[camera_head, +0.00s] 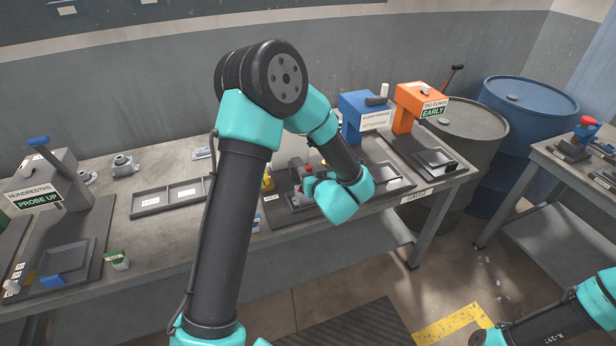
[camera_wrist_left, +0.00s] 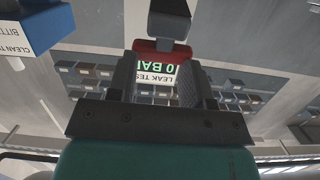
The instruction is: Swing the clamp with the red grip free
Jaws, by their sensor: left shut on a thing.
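In the head view my left arm reaches down over the table to a dark fixture (camera_head: 299,215) with a small red part (camera_head: 308,169) at its back. My left gripper (camera_wrist_left: 157,83) is closed on the clamp's grip at this fixture.
A blue station (camera_head: 357,112) and an orange station (camera_head: 408,112) stand on the table right of my wrist. A grey divided tray (camera_head: 150,203) and a hundredths gauge station (camera_head: 55,172) are to the left. Barrels (camera_head: 525,115) stand beyond the table's right end.

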